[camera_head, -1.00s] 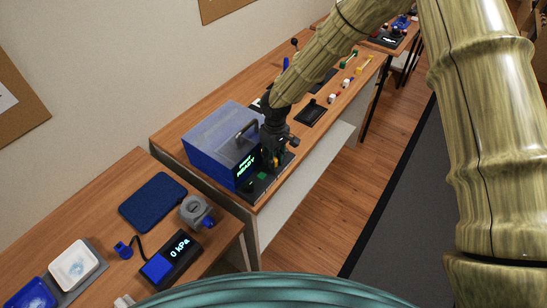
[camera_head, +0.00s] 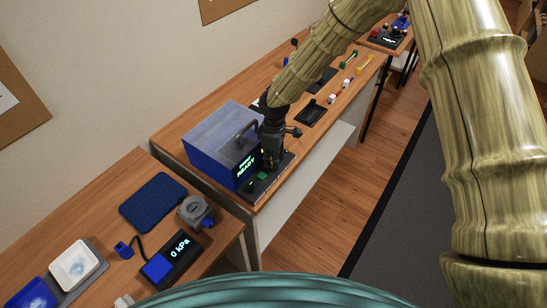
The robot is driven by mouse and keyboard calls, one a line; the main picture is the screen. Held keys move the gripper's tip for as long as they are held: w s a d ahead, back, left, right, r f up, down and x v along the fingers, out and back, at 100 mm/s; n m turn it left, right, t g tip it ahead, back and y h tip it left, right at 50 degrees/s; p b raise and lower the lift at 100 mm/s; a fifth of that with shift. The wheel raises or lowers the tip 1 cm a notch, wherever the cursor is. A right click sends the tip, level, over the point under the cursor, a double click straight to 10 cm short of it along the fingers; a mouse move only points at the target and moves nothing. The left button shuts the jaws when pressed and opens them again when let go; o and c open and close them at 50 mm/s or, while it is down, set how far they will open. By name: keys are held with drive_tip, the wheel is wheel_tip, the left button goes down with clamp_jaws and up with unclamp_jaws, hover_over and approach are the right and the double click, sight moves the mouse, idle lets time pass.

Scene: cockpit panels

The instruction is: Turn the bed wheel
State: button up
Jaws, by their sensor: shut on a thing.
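The blue box with a grey top (camera_head: 222,142) stands on the middle table, its front display (camera_head: 246,168) lit with green text that includes "READY". A dark base plate (camera_head: 262,187) with a green patch lies along its front. My gripper (camera_head: 270,163) points down at the right end of the box front, just above the plate. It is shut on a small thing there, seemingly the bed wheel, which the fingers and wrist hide. Small yellow specks show near the fingers. The wheel's angle cannot be told.
A black tray (camera_head: 311,113) lies farther back. The near table holds a blue pad (camera_head: 153,201), a grey device (camera_head: 197,211) and a "0 kPa" gauge (camera_head: 171,262).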

idle(0.3)
drive_tip(key=o, duration=0.8)
drive_tip(key=shift+r, duration=0.1)
drive_tip(key=r, duration=1.1)
drive_tip(key=shift+w+d+r, duration=0.1)
drive_tip(key=shift+w+r, duration=0.15)
drive_tip(key=shift+r, duration=0.15)
